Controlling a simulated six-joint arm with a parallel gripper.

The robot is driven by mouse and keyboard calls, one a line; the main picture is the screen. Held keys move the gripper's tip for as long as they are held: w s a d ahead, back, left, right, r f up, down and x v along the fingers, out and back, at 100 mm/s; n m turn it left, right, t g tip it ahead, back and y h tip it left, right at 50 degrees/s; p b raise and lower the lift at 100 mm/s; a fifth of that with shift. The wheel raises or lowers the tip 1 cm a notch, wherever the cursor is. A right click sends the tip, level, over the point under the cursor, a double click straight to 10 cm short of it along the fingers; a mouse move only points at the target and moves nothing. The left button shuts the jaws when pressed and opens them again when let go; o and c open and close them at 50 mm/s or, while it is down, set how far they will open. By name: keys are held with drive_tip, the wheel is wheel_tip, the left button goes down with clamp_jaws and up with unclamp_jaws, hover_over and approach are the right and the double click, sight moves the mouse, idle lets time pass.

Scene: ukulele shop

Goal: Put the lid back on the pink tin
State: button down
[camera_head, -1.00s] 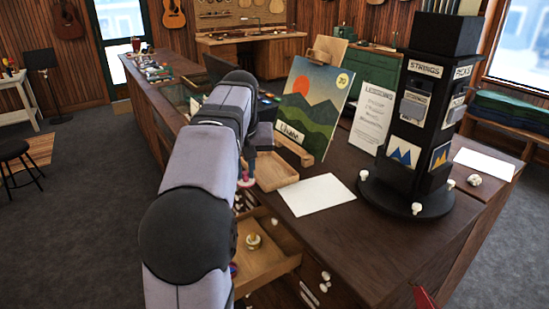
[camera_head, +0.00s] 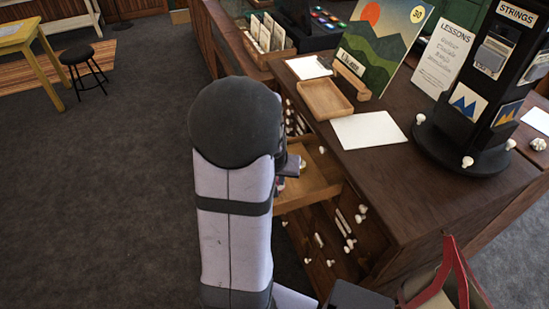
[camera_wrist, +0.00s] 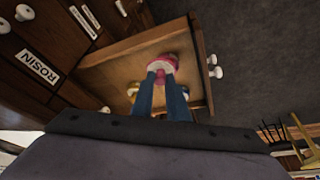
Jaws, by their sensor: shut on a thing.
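In the wrist view, my gripper (camera_wrist: 162,74) has its two blue fingers closed on a small pink knob. The knob belongs to the round pink lid (camera_wrist: 150,62) with a whitish edge, over the open wooden drawer (camera_wrist: 125,50). The pink tin cannot be told apart from the lid here; whether the lid touches it is hidden. In the head view, the open drawer (camera_head: 322,172) stands out from the counter front. My arm hides most of the gripper and part of the drawer there.
A gold-coloured object (camera_wrist: 132,91) is in the drawer beside the fingers. White drawer knobs (camera_head: 350,243) stick out below. The counter holds a wooden tray (camera_head: 324,99), a white sheet (camera_head: 369,131) and a black strings stand (camera_head: 480,110). A red-handled item (camera_head: 455,268) is at lower right.

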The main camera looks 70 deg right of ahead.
drive_tip(key=w+d+m, duration=0.2)
drive_tip(key=w+d+m+g, duration=0.1)
drive_tip(key=shift+w+d+r, duration=0.1)
drive_tip(key=shift+d+r, duration=0.25)
drive_tip(key=shift+d, duration=0.05)
drive_tip(key=shift+f, duration=0.1)
drive_tip(key=shift+f+b, duration=1.75)
drive_tip(key=shift+f, duration=0.45)
drive_tip(key=shift+f+b, duration=0.9)
drive_tip(key=shift+b, duration=0.05)
drive_tip(key=shift+f+b, duration=0.15)
drive_tip(key=shift+b, duration=0.7)
idle(0.8)
